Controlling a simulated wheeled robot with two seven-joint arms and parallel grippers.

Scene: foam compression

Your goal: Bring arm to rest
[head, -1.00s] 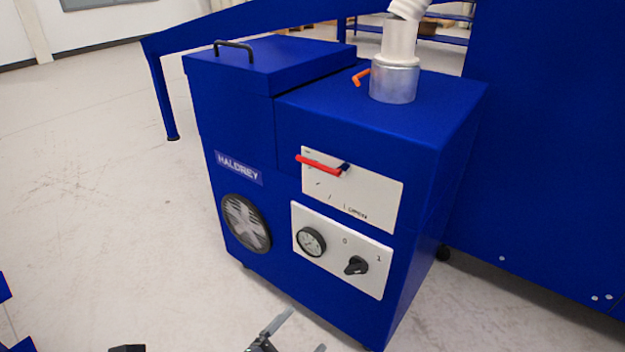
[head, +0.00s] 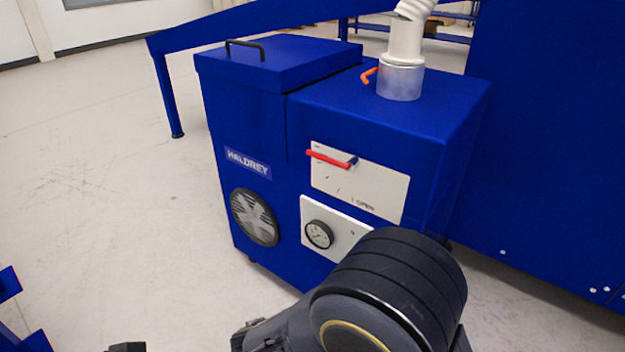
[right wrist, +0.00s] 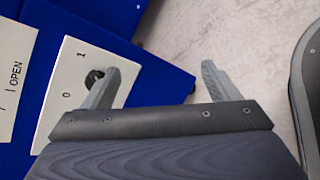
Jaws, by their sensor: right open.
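The blue HALDREY machine (head: 255,115) stands in the middle of the head view. My right arm (head: 390,290) crosses in front of its lower right part and hides the switch knob there. In the right wrist view my right gripper (right wrist: 162,72) is open and empty, fingers apart. Its left finger overlaps the black knob (right wrist: 92,77) on the white 0/1 panel (right wrist: 72,68); the knob's setting is unclear, and I cannot tell whether the finger touches it. My left gripper cannot be made out.
A red-handled lever (head: 330,159) sits on the upper white plate (head: 385,190), above a gauge (head: 319,234). A white hose (head: 405,40) enters the top. A large blue wall (head: 550,150) stands right. The floor left (head: 90,210) is open.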

